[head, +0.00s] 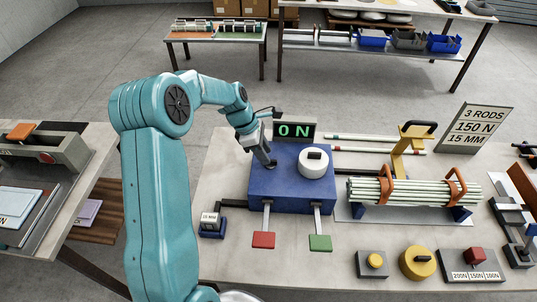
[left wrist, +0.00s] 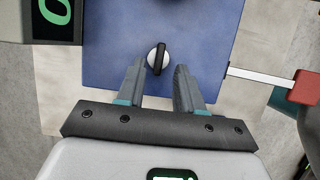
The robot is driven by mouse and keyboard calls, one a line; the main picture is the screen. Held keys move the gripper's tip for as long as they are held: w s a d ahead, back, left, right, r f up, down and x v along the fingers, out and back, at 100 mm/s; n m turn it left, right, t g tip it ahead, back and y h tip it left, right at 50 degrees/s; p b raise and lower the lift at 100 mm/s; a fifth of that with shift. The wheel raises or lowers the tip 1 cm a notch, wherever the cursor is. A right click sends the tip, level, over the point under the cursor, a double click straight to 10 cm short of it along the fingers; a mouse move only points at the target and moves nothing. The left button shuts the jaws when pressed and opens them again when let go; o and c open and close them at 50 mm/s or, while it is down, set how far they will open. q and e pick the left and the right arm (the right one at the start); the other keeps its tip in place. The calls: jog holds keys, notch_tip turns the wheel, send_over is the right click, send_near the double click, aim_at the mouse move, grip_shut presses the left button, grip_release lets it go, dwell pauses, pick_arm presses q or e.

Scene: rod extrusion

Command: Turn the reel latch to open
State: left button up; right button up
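A blue box (head: 262,187) stands on the table, with a white drum (head: 314,168) topped by a black bar on its right. In the left wrist view, a small round white knob (left wrist: 152,58) with a black bar sits on the blue top; the bar runs nearly lengthwise in that picture. I take it for the reel latch, but no label shows. My left gripper (head: 268,163) is over the box's left part and hides the knob in the head view. In the left wrist view its fingers (left wrist: 160,69) are apart, with the knob at their tips; contact cannot be told. My right gripper is not in view.
A "0 N" display (head: 295,131) stands behind the box. Red (head: 263,240) and green (head: 320,243) levers stick out in front. A rod bundle (head: 410,192), a yellow clamp (head: 410,140) and several knobs lie to the right. A side table (head: 75,215) is at left.

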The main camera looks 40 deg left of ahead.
pick_arm(q)
jog(key=shift+x, duration=1.2)
jog(key=shift+w+d+f, duration=0.15)
jog(key=shift+d+f, duration=0.05)
jog(key=shift+a, duration=0.1)
grip_shut()
